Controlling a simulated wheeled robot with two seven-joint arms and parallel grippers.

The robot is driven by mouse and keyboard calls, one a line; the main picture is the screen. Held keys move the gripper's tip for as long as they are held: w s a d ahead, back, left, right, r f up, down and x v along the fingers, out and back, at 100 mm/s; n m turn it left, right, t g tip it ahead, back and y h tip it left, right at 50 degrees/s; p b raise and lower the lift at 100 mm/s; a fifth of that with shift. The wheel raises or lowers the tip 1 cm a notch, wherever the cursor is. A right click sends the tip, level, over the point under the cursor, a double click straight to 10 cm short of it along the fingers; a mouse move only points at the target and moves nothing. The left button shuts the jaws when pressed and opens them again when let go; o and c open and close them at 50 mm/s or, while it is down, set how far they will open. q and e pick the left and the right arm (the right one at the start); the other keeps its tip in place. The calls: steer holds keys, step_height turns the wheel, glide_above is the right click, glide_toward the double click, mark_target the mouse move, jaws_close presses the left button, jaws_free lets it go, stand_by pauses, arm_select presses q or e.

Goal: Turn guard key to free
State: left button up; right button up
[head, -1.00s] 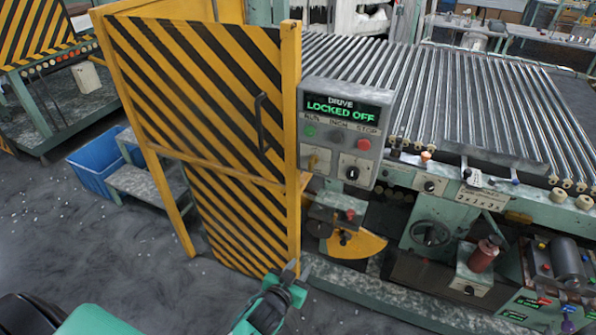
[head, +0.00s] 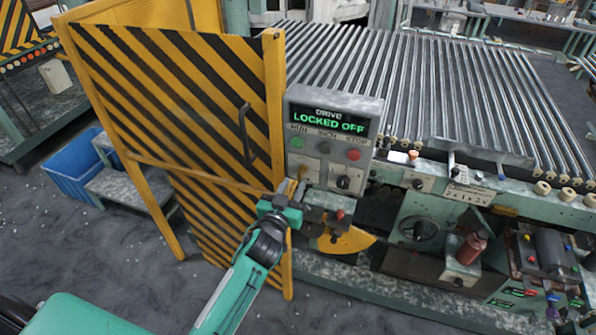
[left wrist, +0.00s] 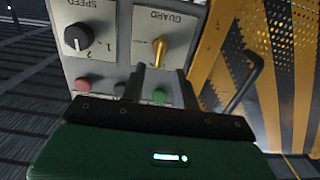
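The brass guard key (left wrist: 160,52) stands in its lock under the GUARD label, in the left wrist view, where the panel appears upside down. In the head view the control panel (head: 330,108) reads DRIVE LOCKED OFF, and the key area at its lower left is partly covered by my gripper. My left gripper (left wrist: 161,76) is open, its two dark fingers apart and pointing at the panel. The key shows between and just beyond the fingertips; I cannot tell whether they touch it. My right gripper is in neither view.
The yellow-and-black striped guard door (head: 185,95) with its dark handle (head: 245,135) stands close left of the panel. A speed knob (left wrist: 78,37) sits beside the key. Green and red buttons lie near the fingers. The metal roller bed (head: 430,80) is behind.

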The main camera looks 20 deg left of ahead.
mark_target(298, 176)
arm_select(q)
steer(key=w+p, duration=0.1)
steer(key=w, duration=0.4)
steer(key=shift+d, duration=0.1)
jaws_close()
